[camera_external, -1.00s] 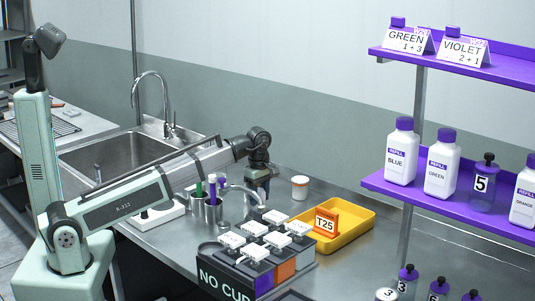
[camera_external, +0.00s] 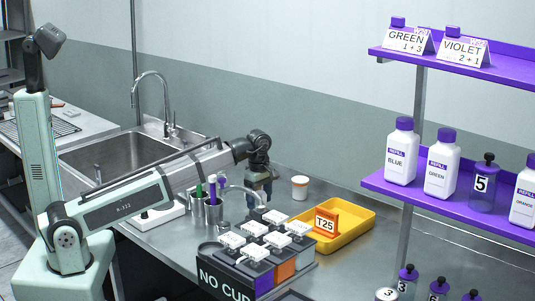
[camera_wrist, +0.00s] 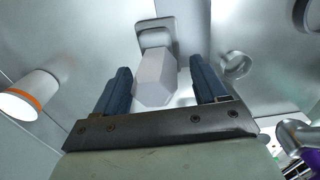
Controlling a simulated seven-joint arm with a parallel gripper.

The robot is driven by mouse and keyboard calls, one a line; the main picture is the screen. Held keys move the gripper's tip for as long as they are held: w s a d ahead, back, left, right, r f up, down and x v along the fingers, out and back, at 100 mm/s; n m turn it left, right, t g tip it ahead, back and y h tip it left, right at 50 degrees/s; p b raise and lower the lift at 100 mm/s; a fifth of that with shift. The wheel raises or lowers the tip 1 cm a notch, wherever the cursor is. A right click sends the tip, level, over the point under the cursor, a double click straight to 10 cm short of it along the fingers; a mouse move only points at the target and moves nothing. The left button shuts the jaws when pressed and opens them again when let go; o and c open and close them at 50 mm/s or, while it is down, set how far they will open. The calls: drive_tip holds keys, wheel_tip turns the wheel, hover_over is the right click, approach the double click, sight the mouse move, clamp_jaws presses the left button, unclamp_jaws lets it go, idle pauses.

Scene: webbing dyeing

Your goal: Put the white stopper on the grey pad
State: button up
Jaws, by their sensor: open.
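My gripper (camera_external: 260,200) is low over the steel counter, behind the row of dispensers. In the wrist view my gripper (camera_wrist: 160,64) is open, with one blue finger on each side of a pale faceted piece, which looks like the white stopper (camera_wrist: 155,80). Gaps show between the piece and both fingers. A grey rounded square piece (camera_wrist: 156,26), perhaps the grey pad, shows just beyond the stopper. I cannot tell whether the two touch. In the external view the gripper and dispensers hide this spot, and I cannot make out stopper or pad.
A white cup with an orange band (camera_external: 300,187) stands to the right; it also shows in the wrist view (camera_wrist: 31,97). Metal holders with markers (camera_external: 206,210) stand left of my gripper.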

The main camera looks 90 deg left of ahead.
sight(259, 192)
drive_tip(key=shift+r, duration=0.1)
wheel_tip(259, 192, up, 13)
idle(0.7)
